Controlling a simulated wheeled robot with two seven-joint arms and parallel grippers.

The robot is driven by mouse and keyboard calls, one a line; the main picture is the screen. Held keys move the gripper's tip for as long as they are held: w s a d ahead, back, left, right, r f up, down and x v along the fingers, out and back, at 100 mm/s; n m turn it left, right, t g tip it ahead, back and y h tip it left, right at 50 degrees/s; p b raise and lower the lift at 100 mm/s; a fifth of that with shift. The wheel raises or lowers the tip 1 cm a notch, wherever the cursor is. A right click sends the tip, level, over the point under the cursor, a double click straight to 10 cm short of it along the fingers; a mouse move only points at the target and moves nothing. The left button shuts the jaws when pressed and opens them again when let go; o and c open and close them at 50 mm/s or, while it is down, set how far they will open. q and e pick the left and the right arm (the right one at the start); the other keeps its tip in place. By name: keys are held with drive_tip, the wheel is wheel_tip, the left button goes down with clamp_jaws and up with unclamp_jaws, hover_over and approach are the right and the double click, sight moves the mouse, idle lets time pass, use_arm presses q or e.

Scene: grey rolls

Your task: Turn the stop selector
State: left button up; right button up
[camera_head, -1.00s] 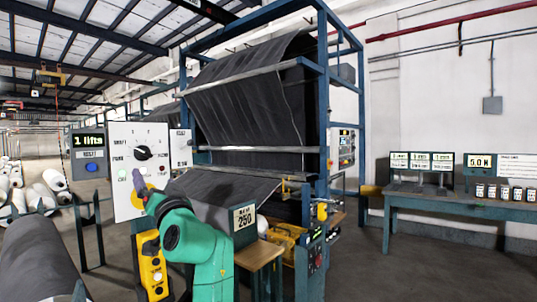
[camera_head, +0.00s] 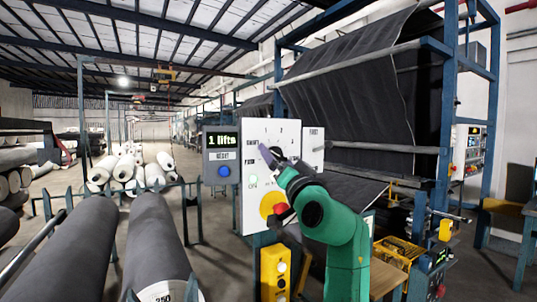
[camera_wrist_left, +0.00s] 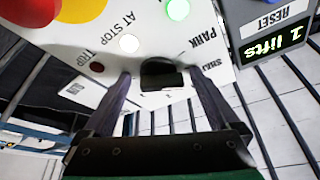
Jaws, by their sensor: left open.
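The stop selector is a black knob (camera_wrist_left: 160,72) on a white panel (camera_head: 256,132), which also shows in the wrist view (camera_wrist_left: 215,18). Words such as PARK and AT STOP are printed around it. My left gripper (camera_wrist_left: 160,88) is open in the wrist view, with one finger on each side of the knob; I cannot tell whether they touch it. In the head view my left gripper (camera_head: 269,157) is at the panel front and hides most of the knob. My right gripper is in neither current view.
Beside the panel is a grey counter box (camera_head: 222,156) reading "1 lifts" with a blue button. Below are a red and yellow stop button (camera_head: 274,206) and a yellow control box (camera_head: 275,272). Grey fabric rolls (camera_head: 155,245) lie at left; a fabric frame (camera_head: 365,85) stands behind.

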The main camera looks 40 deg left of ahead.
use_arm(q)
drive_tip(key=shift+s+d+r, duration=0.1)
drive_tip(key=shift+s+r, duration=0.1)
drive_tip(key=shift+r, duration=0.1)
drive_tip(key=shift+w+d, duration=0.1)
drive_tip(key=shift+d, duration=0.15)
drive_tip(key=c, duration=1.3)
drive_tip(key=shift+f+n+g+y+b, duration=0.3)
drive_tip(key=shift+n+b, duration=0.4)
drive_tip(key=shift+b, duration=0.25)
drive_tip(key=n+g+y+b, duration=0.1)
drive_tip(key=n+b, duration=0.1)
drive_tip(key=n, duration=0.1)
drive_tip(key=shift+a+f, duration=0.1)
drive_tip(key=shift+c, duration=0.2)
drive_tip(key=n+g+b, duration=0.1)
drive_tip(key=n, duration=0.2)
drive_tip(key=shift+w+g+y+b, duration=0.1)
drive_tip(key=shift+g+y+b, duration=0.2)
drive_tip(key=shift+n+g+y, duration=0.3)
drive_tip(key=shift+n+g, duration=0.9)
drive_tip(key=shift+n, duration=0.9)
use_arm(e)
wheel_tip(320, 180, down, 6)
drive_tip(key=shift+s+d, duration=0.15)
